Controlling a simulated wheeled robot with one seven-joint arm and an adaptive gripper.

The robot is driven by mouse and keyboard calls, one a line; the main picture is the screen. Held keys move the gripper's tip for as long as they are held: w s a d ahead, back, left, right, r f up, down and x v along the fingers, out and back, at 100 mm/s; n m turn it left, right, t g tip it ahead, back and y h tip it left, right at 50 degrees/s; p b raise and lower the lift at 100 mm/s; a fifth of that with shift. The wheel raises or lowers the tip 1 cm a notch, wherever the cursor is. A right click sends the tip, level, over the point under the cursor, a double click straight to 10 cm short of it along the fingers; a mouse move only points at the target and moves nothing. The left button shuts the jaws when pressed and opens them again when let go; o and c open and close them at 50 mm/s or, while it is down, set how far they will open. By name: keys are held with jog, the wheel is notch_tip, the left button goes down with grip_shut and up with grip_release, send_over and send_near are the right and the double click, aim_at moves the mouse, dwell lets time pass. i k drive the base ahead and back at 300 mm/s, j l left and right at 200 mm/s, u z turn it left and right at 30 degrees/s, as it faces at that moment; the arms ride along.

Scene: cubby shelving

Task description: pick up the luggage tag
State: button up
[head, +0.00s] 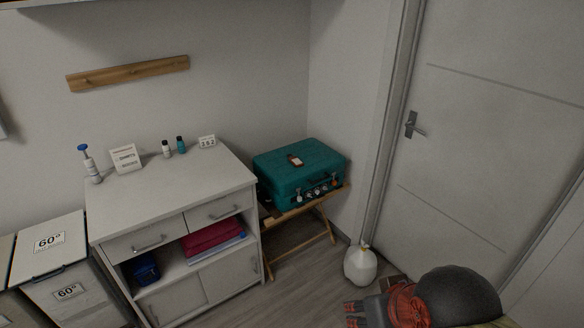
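A small brown tag with a pale label, which looks like the luggage tag (295,160), lies on the lid of a closed teal suitcase (325,163). Several small round items (318,192) show along the suitcase's front side, too small to make out. My gripper (352,313), grey with red parts, is at the bottom edge, below and right of the suitcase and well apart from the tag. It is partly cut off, and whether its fingers are apart is unclear.
The suitcase rests on a wooden folding stand (300,238). A white cabinet (180,204) with bottles and small signs on top stands to its left. A tied white bag (360,267) sits on the floor before the closed door (480,130). Some floor is clear before the stand.

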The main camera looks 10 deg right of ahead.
aim_at(296, 162)
jog(key=i+j+z, duration=0.1)
jog(key=i+u, duration=0.15)
jog(key=i, duration=0.4)
jog(key=i+u, duration=0.15)
jog(key=i, duration=0.4)
jog(key=i+l+u, duration=0.15)
jog(key=i, duration=0.4)
jog(key=i+l+u, duration=0.15)
jog(key=i, duration=0.35)
jog(key=i+l+u, duration=0.15)
jog(key=i+l, duration=0.2)
jog(key=i, duration=0.2)
